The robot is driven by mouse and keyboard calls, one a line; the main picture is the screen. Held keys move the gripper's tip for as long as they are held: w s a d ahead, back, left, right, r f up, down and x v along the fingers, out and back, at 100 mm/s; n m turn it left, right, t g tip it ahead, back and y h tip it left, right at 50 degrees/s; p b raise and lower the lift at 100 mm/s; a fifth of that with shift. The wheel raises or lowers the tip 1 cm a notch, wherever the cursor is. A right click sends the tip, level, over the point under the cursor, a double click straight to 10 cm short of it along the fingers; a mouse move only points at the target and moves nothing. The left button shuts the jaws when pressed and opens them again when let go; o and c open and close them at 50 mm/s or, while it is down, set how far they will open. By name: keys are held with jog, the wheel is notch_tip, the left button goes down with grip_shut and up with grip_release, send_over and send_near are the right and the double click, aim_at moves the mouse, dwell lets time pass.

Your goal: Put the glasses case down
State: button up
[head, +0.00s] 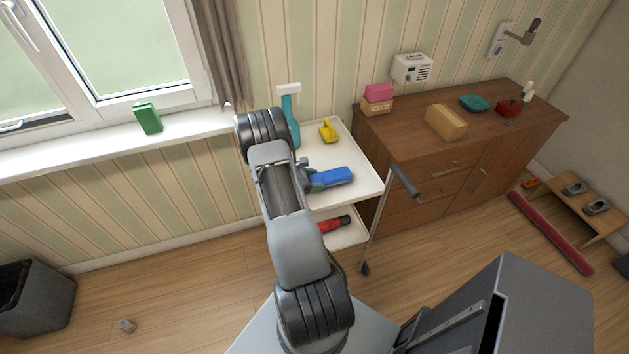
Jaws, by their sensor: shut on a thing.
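The glasses case, a blue oblong (332,176), is over the upper tray of a white trolley (362,186). My gripper (314,181) is at its left end and shut on it. My arm reaches out from the bottom of the head view and hides part of the gripper and the tray's left side. I cannot tell whether the case touches the tray or is just above it.
A red object (335,224) lies on the lower shelf. A wooden cabinet (470,150) stands to the right. The tray's right side looks clear.

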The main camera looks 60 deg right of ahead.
jog(key=o, duration=0.9)
jog(key=shift+o, duration=0.2)
jog(key=b+v, duration=0.2)
jog(key=v, duration=1)
jog(key=shift+r, duration=0.1)
